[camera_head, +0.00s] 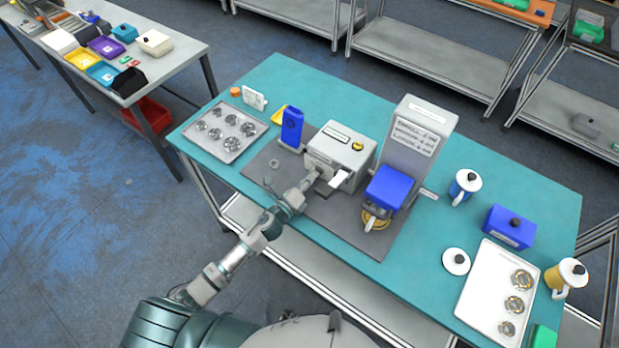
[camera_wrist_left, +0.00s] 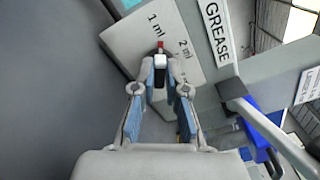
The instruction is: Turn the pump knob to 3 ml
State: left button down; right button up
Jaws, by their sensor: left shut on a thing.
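The pump (camera_head: 345,152), a grey box with a white label and a yellow button on top, stands on a dark mat on the teal table. My left gripper (camera_head: 307,187) reaches its front face from the left. In the left wrist view, the blue-padded fingers of my left gripper (camera_wrist_left: 162,88) are shut on the pump knob (camera_wrist_left: 161,65), a small pale and dark piece with a red pointer. The pointer lies between the "1 ml" and "2 ml" marks of the white dial plate (camera_wrist_left: 130,42). No 3 ml mark is readable. My right gripper is not in view.
A tray of metal parts (camera_head: 217,130) is at the left. A pale lever (camera_wrist_left: 265,122) juts near the right of the fingers.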

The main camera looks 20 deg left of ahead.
pick_arm(q)
jog(key=shift+s+f, duration=0.1)
jog(key=shift+f, duration=0.2)
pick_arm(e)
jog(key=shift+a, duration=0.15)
